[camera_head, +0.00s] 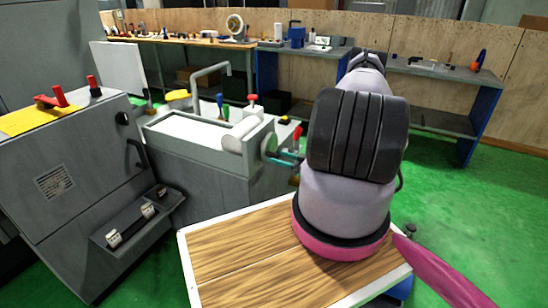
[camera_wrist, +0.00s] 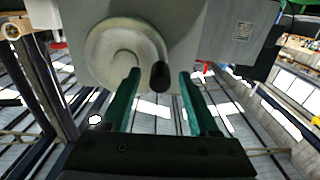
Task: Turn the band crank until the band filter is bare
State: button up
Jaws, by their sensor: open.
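The band crank is a pale round disc (camera_wrist: 112,48) with a dark knob (camera_wrist: 160,77) in the wrist view; the disc's edge shows at the tank's right side in the head view (camera_head: 268,147). The band filter is a white surface (camera_head: 185,131) in the grey tank top, with a white roll (camera_head: 241,136) at its right end. It looks white, not bare, where it shows. My gripper (camera_wrist: 159,76) has teal fingers, open, one on each side of the knob, with gaps visible. Its fingers also show in the head view (camera_head: 289,158) beside the disc, partly hidden by my arm.
A grey machine cabinet (camera_head: 70,180) stands left. A red-handled part (camera_head: 297,134) is close to my gripper. Workbenches (camera_head: 440,72) line the back wall; green floor is free at right.

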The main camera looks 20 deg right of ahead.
jog(key=shift+x, duration=1.3)
grip_shut()
jog(key=shift+s+f, duration=0.1)
